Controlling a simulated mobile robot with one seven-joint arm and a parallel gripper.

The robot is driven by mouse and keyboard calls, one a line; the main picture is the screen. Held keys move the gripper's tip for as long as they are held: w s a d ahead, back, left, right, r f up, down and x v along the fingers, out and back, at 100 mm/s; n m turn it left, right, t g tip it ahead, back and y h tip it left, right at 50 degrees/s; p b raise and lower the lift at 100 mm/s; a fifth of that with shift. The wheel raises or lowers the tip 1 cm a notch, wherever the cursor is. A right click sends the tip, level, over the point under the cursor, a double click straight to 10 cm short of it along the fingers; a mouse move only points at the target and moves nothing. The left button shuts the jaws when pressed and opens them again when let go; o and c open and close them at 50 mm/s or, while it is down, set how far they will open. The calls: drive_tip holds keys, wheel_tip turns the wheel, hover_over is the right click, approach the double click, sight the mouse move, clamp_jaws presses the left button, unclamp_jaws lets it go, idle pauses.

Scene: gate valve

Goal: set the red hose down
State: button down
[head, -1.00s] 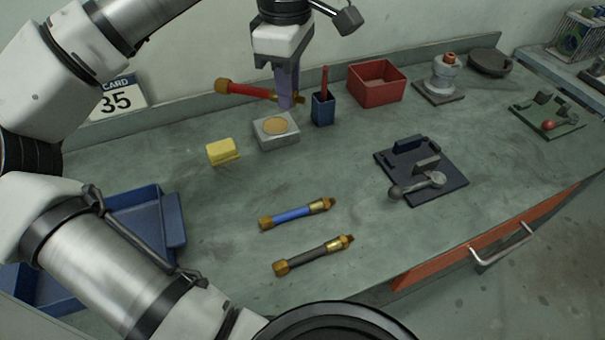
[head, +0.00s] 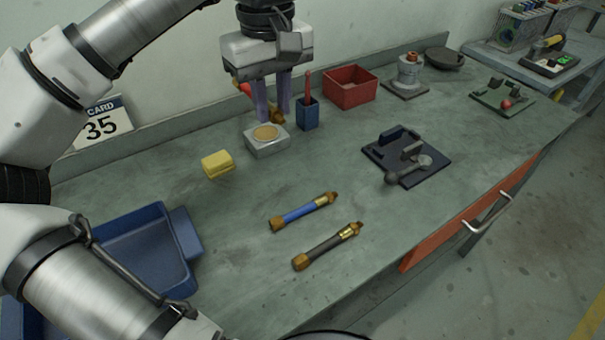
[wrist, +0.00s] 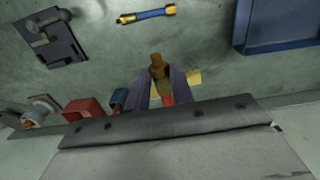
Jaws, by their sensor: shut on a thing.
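My gripper (head: 272,108) is shut on the red hose (head: 243,88) and holds it above the back of the bench, near the grey block with the round tan top. In the head view the fingers hide most of the hose; a red bit shows at their left and a brass end low at their right. In the wrist view the hose's brass end (wrist: 158,68) sticks out between the fingers, with its red part (wrist: 167,97) behind. The blue hose (head: 303,212) and the dark grey hose (head: 328,247) lie side by side on the bench front.
The grey block (head: 266,148), yellow block (head: 217,164), blue holder (head: 307,116) and red box (head: 350,92) stand near the gripper. A blue tray (head: 150,245) is at left, a dark fixture plate (head: 435,170) at right. Bare bench surrounds the two lying hoses.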

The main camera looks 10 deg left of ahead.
drive_tip(key=shift+f, duration=0.4)
drive_tip(key=p, duration=0.3)
approach(281, 202)
wheel_tip(281, 202, down, 6)
drive_tip(key=shift+r, duration=0.25)
drive_tip(key=shift+f, duration=0.35)
drive_tip(key=shift+f+b, duration=0.2)
drive_tip(key=shift+b, duration=0.25)
drive_tip(key=c, duration=1.2)
unclamp_jaws()
drive_tip(key=shift+c, duration=0.2)
drive_tip(key=shift+o, duration=0.2)
drive_tip(key=shift+r, duration=0.1)
